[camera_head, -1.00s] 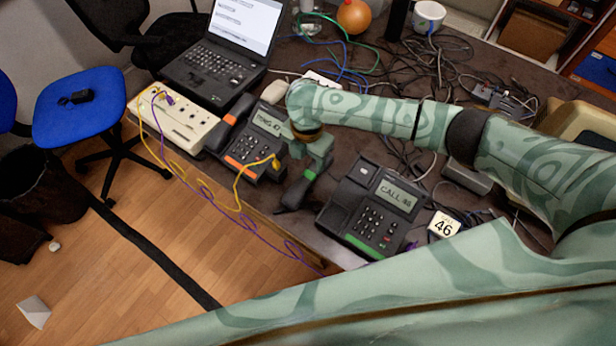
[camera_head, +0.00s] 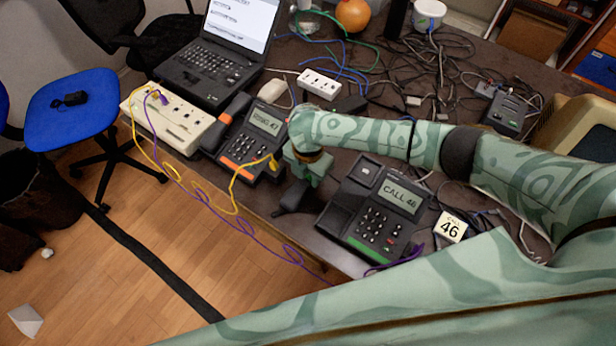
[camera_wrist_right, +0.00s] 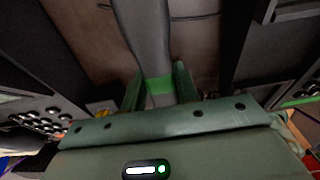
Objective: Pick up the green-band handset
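The green-band handset (camera_head: 291,199) is dark grey and lies beside the left side of the desk phone that reads CALL 46 (camera_head: 375,212). In the right wrist view its green band (camera_wrist_right: 158,85) shows between the two fingers of my right gripper (camera_wrist_right: 160,88), with little or no gap on either side. In the head view the right gripper (camera_head: 306,178) is over the handset's middle and hides the band. I cannot tell if the fingers press on it. My left gripper is not in view.
A second phone with an orange strip (camera_head: 252,140) stands to the left, with its orange-band handset (camera_head: 228,122). A yellow cable (camera_head: 240,182) and a purple cable hang over the desk's front edge. A card reading 46 (camera_head: 450,228) lies at right. Tangled cables cover the back.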

